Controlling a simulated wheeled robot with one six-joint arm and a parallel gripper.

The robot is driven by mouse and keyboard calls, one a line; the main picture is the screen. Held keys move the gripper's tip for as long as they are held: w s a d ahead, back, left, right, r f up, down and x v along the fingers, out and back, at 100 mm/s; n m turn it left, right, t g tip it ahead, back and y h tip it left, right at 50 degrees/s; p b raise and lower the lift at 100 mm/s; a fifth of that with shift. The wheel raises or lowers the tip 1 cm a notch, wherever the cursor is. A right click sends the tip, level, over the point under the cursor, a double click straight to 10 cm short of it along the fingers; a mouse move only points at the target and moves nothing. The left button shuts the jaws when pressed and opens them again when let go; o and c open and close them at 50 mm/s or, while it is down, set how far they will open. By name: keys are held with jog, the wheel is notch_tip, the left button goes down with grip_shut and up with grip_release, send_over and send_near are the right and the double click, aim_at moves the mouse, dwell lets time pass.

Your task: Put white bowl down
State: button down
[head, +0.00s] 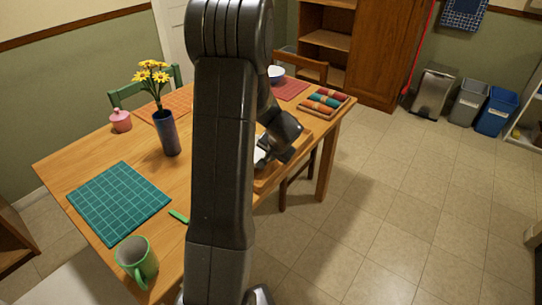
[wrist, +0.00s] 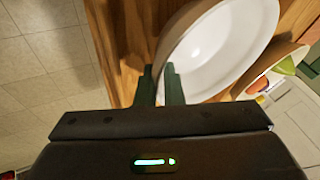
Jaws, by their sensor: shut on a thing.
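The white bowl (wrist: 222,50) fills the upper right of the wrist view, with its hollow towards the camera. My gripper (wrist: 160,78) is shut on its near rim, one finger on each side of the wall. In the head view my gripper (head: 266,150) is by the table's right edge, and only a white sliver of the bowl (head: 259,157) shows beside my arm. The bowl is over or on brown wood; I cannot tell whether it touches it.
A wooden tray edge (head: 268,183) lies below my gripper at the table edge. A dark vase with yellow flowers (head: 167,135), a green mat (head: 118,202), a green mug (head: 138,262) and a rack of colored rolls (head: 324,102) are on the table. Another bowl (head: 276,74) stands at the back.

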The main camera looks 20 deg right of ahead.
jog(key=shift+r, duration=0.1)
jog(key=c, duration=1.6)
grip_release()
jog(key=shift+o, duration=0.2)
jog(key=shift+r, duration=0.1)
jog(key=v, duration=1.2)
